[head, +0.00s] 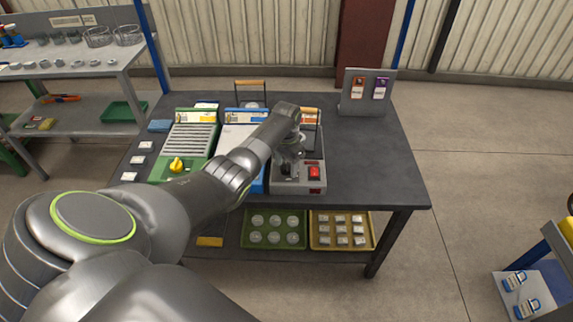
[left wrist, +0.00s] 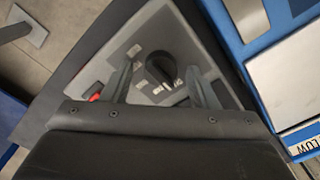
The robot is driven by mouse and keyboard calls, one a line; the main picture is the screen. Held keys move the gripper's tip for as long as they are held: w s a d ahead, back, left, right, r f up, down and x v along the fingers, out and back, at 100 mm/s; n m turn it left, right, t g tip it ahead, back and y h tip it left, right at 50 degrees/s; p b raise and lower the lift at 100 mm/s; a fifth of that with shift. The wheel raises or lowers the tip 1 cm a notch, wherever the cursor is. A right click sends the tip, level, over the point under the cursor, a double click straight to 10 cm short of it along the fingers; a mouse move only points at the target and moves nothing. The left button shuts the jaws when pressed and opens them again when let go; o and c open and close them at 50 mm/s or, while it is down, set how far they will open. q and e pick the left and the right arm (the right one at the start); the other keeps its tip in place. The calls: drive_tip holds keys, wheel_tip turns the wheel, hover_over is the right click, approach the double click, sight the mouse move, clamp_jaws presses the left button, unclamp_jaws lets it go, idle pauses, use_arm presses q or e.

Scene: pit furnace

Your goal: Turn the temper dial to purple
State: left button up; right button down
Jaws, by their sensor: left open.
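The temper dial (left wrist: 160,67) is a round black knob on a light grey panel (left wrist: 108,62), with small labels around it. In the left wrist view its pointer slants down to the right; I cannot read which label it marks. My left gripper (left wrist: 157,76) is open, with one finger on each side of the dial's near part; I cannot tell whether they touch it. In the head view my left gripper (head: 289,160) is over the grey unit (head: 303,187) at the table's right, and mostly hides the dial.
A red switch (head: 315,172) is on the same unit, right of the dial. A blue unit and a green unit (head: 190,145) with a yellow knob (head: 176,164) stand to the left. A sign stand (head: 367,110) is at the back right. The table's right side is clear.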

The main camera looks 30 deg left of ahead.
use_arm(q)
drive_tip(key=c, duration=1)
drive_tip(key=shift+o, duration=0.2)
